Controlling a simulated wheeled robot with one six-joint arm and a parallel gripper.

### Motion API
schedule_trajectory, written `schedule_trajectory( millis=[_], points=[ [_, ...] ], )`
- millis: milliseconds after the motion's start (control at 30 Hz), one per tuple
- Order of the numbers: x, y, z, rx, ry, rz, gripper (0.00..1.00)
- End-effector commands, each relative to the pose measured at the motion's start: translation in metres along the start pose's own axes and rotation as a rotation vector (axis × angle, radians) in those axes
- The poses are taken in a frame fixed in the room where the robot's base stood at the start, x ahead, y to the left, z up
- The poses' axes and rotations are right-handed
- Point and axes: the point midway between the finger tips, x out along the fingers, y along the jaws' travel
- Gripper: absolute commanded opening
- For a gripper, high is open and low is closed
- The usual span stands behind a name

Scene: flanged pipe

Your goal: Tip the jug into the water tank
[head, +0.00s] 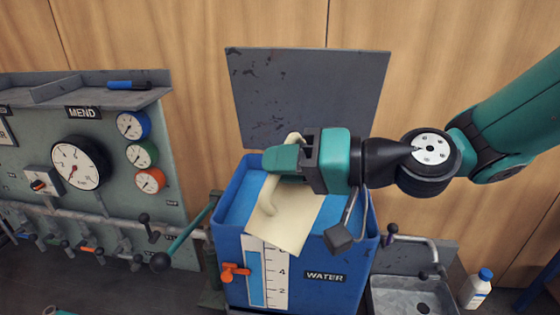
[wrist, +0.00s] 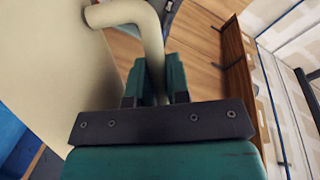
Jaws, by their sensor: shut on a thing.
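The jug (head: 292,217) is cream coloured with a curved handle. It is tilted over the open top of the blue water tank (head: 308,290). My gripper (head: 285,160) is shut on the jug's handle, above the tank. The wrist view shows the handle (wrist: 150,40) between the two green fingers (wrist: 155,80), with the jug's body (wrist: 45,70) at the left. The tank has a label reading WATER and a level gauge (head: 267,275) on its front. Light blue shows inside the tank around the jug. The jug's mouth and any flow from it cannot be made out.
A grey lid or panel (head: 305,95) stands upright behind the tank. A gauge board (head: 95,150) with levers stands at the left. At the right are a metal sink (head: 410,297) with a tap and a white bottle (head: 477,290) with a blue cap.

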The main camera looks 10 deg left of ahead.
Motion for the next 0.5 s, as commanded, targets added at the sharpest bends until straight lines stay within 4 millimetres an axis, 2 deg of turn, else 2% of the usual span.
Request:
schedule_trajectory(
  millis=[500],
  points=[
    [-0.0027, 0.0081, -0.0093, 0.124, 0.002, -0.041, 0.0]
  ],
)
